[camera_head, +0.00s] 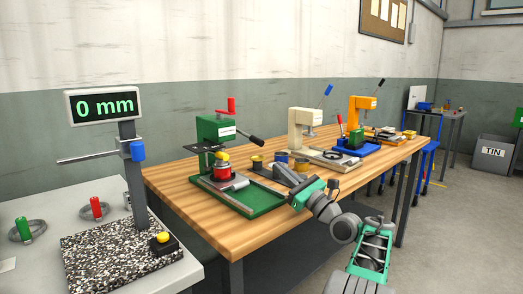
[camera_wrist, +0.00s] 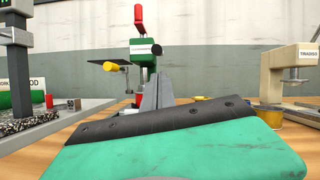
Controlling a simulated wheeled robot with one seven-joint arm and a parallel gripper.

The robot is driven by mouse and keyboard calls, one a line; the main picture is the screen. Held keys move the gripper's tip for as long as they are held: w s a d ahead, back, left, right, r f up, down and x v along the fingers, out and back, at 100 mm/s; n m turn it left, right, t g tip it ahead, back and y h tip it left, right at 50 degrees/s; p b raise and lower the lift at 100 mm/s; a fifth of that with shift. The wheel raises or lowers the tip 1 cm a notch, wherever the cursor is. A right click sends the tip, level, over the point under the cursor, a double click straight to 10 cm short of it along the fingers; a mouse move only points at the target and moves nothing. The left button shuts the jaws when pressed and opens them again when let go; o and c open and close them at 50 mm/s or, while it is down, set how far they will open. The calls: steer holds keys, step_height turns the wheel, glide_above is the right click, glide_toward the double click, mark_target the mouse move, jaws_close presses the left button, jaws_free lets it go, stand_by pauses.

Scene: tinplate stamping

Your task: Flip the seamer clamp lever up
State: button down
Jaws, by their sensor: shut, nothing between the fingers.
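A green bench machine (camera_head: 216,128) has a red-gripped lever (camera_head: 231,105) on top, standing upright. I cannot read its label, so I cannot tell for sure that it is the seamer. In the wrist view the green machine (camera_wrist: 143,61) is straight ahead, with the red grip (camera_wrist: 138,14) on top. My gripper (camera_wrist: 158,78) is shut and empty. It is in front of the machine, apart from it and lower than the lever.
On the wooden bench (camera_head: 180,187), a cream press (camera_head: 305,122) with a blue-gripped lever and an orange press (camera_head: 358,108) stand to the right. Small tins (camera_head: 281,157) stand between. A gauge stand (camera_head: 133,170) reading 0 mm is on the left table.

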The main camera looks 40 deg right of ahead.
steer(key=p, duration=1)
glide_toward(246, 136)
steer(key=w, duration=0.2)
steer(key=shift+w+d+f, duration=0.15)
steer(key=shift+w+d, duration=0.1)
steer(key=shift+w, duration=0.1)
